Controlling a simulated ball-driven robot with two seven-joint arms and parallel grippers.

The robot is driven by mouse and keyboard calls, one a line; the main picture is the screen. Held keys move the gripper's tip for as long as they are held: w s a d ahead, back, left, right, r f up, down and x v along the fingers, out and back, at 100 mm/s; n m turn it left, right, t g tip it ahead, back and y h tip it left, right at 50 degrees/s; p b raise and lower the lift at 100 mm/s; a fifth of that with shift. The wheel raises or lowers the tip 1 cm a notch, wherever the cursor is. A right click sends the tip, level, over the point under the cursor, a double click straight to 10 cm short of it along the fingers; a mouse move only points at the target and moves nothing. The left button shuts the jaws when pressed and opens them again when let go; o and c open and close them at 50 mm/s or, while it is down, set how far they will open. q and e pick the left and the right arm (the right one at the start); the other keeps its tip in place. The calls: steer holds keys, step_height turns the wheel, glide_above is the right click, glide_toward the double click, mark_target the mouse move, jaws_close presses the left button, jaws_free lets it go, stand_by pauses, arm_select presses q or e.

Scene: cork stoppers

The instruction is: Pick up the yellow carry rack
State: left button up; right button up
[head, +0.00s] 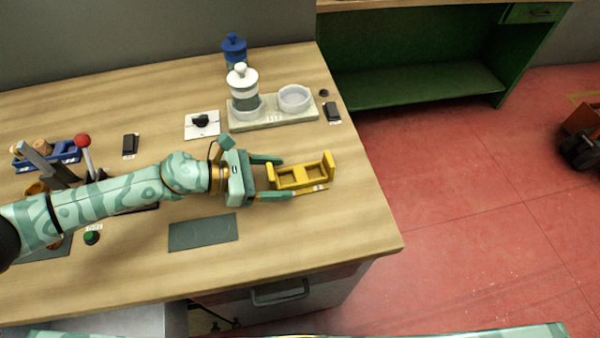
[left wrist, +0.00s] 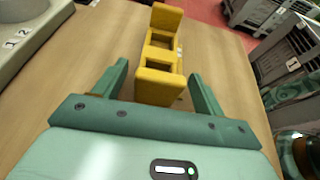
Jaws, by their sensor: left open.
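The yellow carry rack (head: 301,173) lies on the wooden table near its right edge, with two open square compartments and a raised plate at each end. It also shows in the left wrist view (left wrist: 160,60), straight ahead of the gripper. My left gripper (head: 280,178) is open, low over the table. Its two fingers (left wrist: 160,85) are on either side of the rack's near end, with a visible gap on both sides. The rack's compartments look empty. My right gripper is not in view.
Behind the rack, a pale stand (head: 272,112) holds a white-lidded jar (head: 243,90) and an empty round cup (head: 295,98). A dark mat (head: 203,232) lies in front. The table's right edge is close to the rack.

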mark_target(294, 176)
arm_select(q)
steer(key=x, duration=0.3)
steer(key=shift+w+d+f, duration=0.15)
steer(key=c, duration=1.2)
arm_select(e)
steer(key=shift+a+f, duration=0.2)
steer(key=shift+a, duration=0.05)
